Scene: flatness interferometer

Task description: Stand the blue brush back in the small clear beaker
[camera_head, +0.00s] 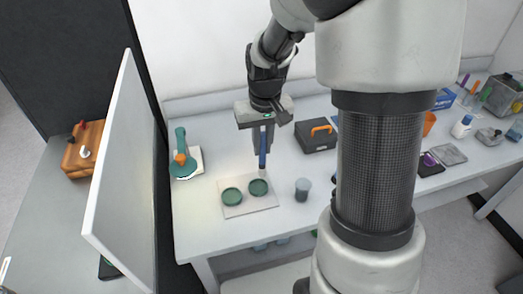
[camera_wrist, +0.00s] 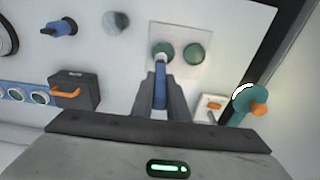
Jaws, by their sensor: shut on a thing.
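My gripper (camera_head: 263,147) is shut on the blue brush (camera_head: 263,160) and holds it upright above the white plate. In the wrist view the brush (camera_wrist: 160,92) stands between my fingers (camera_wrist: 161,80), its pale tip pointing away from me, in front of one green disc. Whether the tip touches the disc is hard to tell. The small clear beaker (camera_head: 302,189) stands upright on the bench, right of the plate and apart from the brush. It also shows in the wrist view (camera_wrist: 115,22), at upper left; I see nothing standing in it.
The white plate (camera_head: 228,212) carries two green discs (camera_head: 232,196). A teal device with an orange knob (camera_head: 182,166) stands left of it. A black case with an orange handle (camera_head: 315,139) stands behind the beaker. A white upright panel (camera_head: 124,160) bounds the left side.

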